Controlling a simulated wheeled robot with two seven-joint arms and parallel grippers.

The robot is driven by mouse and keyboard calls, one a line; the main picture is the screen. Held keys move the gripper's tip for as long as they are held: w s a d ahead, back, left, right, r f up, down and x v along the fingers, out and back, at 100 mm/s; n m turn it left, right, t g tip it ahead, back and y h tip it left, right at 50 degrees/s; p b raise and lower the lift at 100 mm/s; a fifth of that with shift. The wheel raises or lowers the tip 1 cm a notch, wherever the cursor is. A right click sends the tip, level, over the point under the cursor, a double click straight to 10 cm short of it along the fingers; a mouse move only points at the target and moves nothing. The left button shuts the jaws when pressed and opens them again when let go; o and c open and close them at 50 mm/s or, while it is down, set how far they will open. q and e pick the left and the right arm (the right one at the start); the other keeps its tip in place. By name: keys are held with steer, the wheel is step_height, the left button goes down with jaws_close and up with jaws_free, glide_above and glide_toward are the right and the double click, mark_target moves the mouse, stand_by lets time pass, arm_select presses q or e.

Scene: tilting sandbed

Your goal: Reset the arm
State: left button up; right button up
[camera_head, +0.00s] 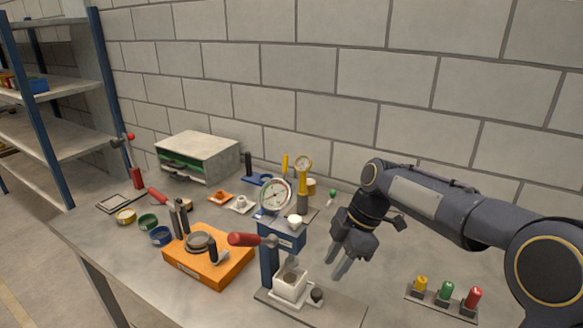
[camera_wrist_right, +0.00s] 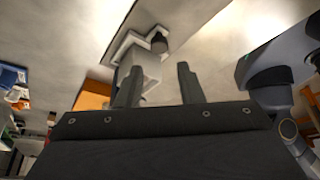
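My right gripper (camera_head: 346,262) comes in from the right over the table, its fingers pointing down. In the right wrist view its two fingers (camera_wrist_right: 158,85) stand apart with nothing between them. It is just right of a blue stand (camera_head: 269,262) with a red-handled lever (camera_head: 244,239). A white square cup (camera_head: 290,283) with grey matter in it sits at the foot of that stand, apart from the fingers in the head view. The cup also shows in the right wrist view (camera_wrist_right: 142,66), beyond the left finger. My left gripper is not in view.
An orange box (camera_head: 236,271) is left of the stand. A round dial gauge (camera_head: 275,195) stands behind it. A block with yellow, green and red knobs (camera_head: 443,300) is at the front right. A grey cabinet (camera_head: 205,150) is at the back. The table (camera_head: 385,275) is clear around the knobs.

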steer(key=s+d+r+m+t, duration=0.3)
steer(key=s+d+m, duration=0.3)
steer(key=s+m, duration=0.45)
steer(key=s+d+f+m+t, duration=0.1)
steer(key=s+f+m+t, duration=0.2)
steer(key=s+m, duration=0.8)
steer(key=s+f, duration=0.2)
steer(key=s, duration=0.2)
steer(key=shift+f+h, duration=0.3)
steer(key=shift+h, duration=0.1)
steer(key=shift+d+t, duration=0.1)
steer(key=shift+t, duration=0.2)
